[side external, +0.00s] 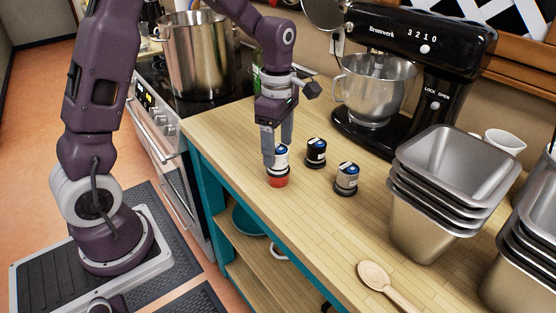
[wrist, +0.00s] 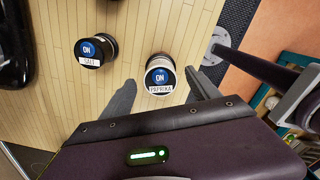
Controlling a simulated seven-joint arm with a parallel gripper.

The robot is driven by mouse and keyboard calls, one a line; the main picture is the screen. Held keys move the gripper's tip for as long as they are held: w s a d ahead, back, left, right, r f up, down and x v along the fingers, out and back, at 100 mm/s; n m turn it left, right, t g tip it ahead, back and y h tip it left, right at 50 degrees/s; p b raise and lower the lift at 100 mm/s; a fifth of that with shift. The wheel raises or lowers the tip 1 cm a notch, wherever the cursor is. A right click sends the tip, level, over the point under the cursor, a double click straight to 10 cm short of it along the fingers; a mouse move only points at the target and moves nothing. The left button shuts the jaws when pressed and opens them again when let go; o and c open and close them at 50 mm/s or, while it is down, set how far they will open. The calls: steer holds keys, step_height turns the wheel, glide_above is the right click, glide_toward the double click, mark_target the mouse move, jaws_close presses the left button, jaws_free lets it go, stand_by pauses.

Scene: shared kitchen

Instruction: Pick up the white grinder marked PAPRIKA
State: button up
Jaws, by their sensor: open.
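The white grinder marked PAPRIKA (wrist: 160,76) has a blue round top marked ON and stands upright on the wooden counter. In the side view a white grinder with a red lower part (side external: 278,181) stands at my fingers, partly hidden by one of them. My gripper (side external: 278,155) points down over it. In the wrist view my gripper (wrist: 160,88) is open, with one finger on each side of the PAPRIKA grinder. Gaps show between it and the fingers; I cannot tell whether the fingers reach down beside its body.
A grinder marked SALT (wrist: 96,50) stands to the left in the wrist view. In the side view a black grinder (side external: 316,153) and a grey one (side external: 346,179) stand to the right. A mixer (side external: 440,70), stacked metal pans (side external: 440,190) and a wooden spoon (side external: 375,275) are further right.

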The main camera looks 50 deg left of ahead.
mark_target(281, 169)
step_height(281, 169, down, 2)
steer(key=shift+f, duration=0.25)
jaws_close()
steer(key=shift+r, duration=0.1)
